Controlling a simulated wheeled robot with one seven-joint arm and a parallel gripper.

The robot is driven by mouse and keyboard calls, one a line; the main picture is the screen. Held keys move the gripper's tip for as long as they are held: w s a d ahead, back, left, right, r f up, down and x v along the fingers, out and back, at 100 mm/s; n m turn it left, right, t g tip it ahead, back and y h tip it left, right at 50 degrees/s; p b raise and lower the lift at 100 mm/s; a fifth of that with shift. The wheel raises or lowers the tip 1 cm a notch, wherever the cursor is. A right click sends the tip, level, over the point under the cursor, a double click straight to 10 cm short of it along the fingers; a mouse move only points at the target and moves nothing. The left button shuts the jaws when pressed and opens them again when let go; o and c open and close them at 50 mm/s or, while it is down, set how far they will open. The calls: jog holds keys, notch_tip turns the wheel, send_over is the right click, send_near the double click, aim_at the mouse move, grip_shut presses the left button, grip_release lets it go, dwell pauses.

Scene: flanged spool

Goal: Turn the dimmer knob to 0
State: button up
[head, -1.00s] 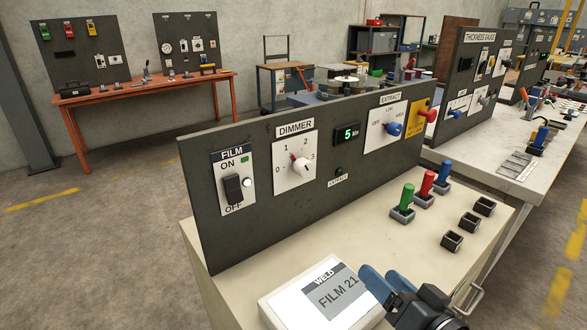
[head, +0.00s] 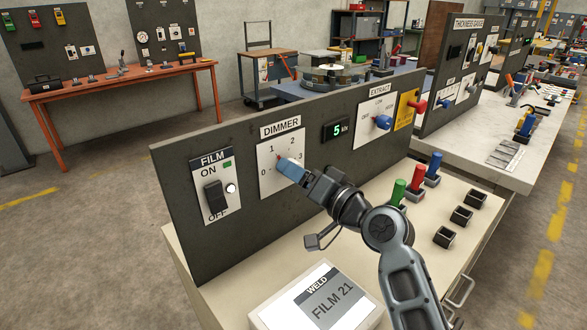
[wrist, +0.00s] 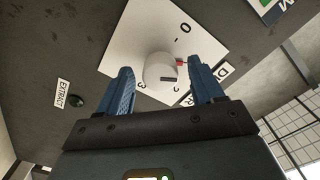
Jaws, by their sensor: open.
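The white dimmer knob (wrist: 160,68) sits on its square white dial plate (head: 268,185), marked 0 to 3, under the DIMMER label (head: 281,127). Its red mark (wrist: 181,63) points up towards the 1. In the head view my gripper (head: 287,166) is in front of the dial and hides most of the knob. In the wrist view my gripper (wrist: 163,85) is open, with its two blue fingers on either side of the knob and gaps between them and it. I cannot tell whether the fingertips reach around the knob.
Left of the dial is the FILM switch (head: 217,197); right are a green display (head: 337,130) reading 5 and the blue EXTRACT knob (head: 382,122). A WELD FILM 21 box (head: 318,300) and coloured handles (head: 415,186) stand on the bench below.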

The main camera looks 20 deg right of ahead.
jog(key=shift+x, duration=0.8)
jog(key=shift+c, duration=0.4)
jog(key=c, duration=1)
